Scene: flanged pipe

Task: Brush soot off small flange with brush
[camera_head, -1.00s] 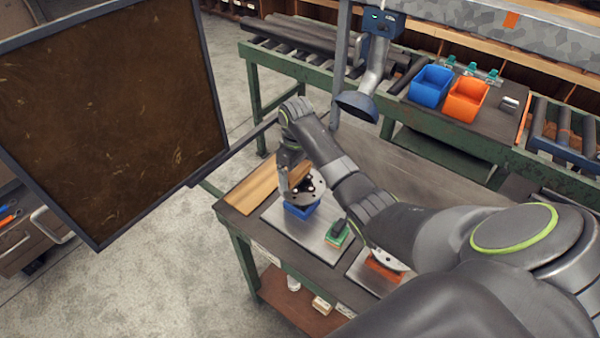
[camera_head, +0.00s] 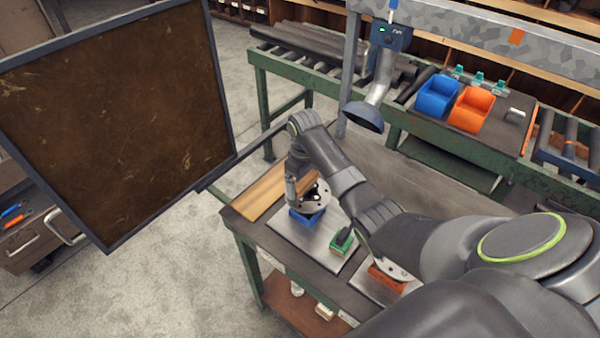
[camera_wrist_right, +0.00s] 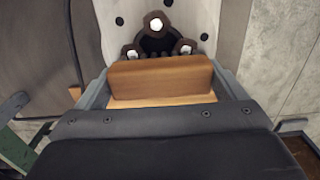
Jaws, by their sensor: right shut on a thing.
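My right gripper (camera_head: 296,194) points down at the left side of a grey round flange (camera_head: 318,195) on a blue block (camera_head: 306,218). In the right wrist view the gripper (camera_wrist_right: 160,88) is shut on the brush's wooden block (camera_wrist_right: 160,76); its bristles barely show. The flange (camera_wrist_right: 205,18) lies just beyond the brush. Dark brown patches surround its bright spots and the dark area at its middle. Whether the bristles touch the flange is unclear. A second flange (camera_head: 396,269) sits on an orange block (camera_head: 386,280), partly behind my arm. My left gripper is not in view.
The bench carries metal plates (camera_head: 329,244), a wooden board (camera_head: 262,190) and a green block with a dark top (camera_head: 343,241). A suction hood (camera_head: 362,115) hangs behind. A dark framed panel (camera_head: 115,110) stands left. Blue (camera_head: 437,98) and orange (camera_head: 470,110) bins stand behind.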

